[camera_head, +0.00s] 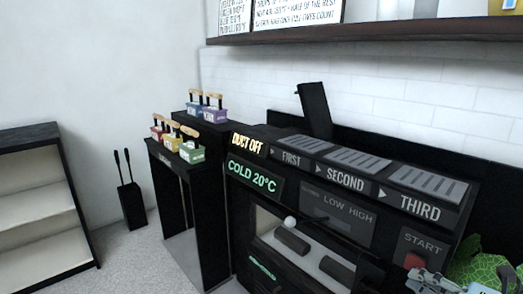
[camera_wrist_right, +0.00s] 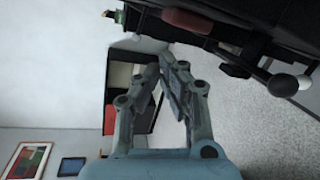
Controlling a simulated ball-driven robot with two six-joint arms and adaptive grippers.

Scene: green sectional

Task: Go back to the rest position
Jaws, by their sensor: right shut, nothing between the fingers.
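My right gripper (camera_head: 418,277) shows at the bottom right edge of the head view, in front of the black machine (camera_head: 330,215) and below its red START button (camera_head: 414,259). Only part of it is in the picture. In the right wrist view the two grey fingers of this gripper (camera_wrist_right: 166,68) come together at their tips, with nothing held between them. My left gripper is in neither view.
The machine carries a lit COLD 20°C panel (camera_head: 253,177). Left of it, a black stand (camera_head: 180,200) holds several coloured tubs (camera_head: 190,150). A shelf (camera_head: 40,215) stands at far left. A green patterned thing (camera_head: 490,268) is at bottom right. Grey floor shows between shelf and stand.

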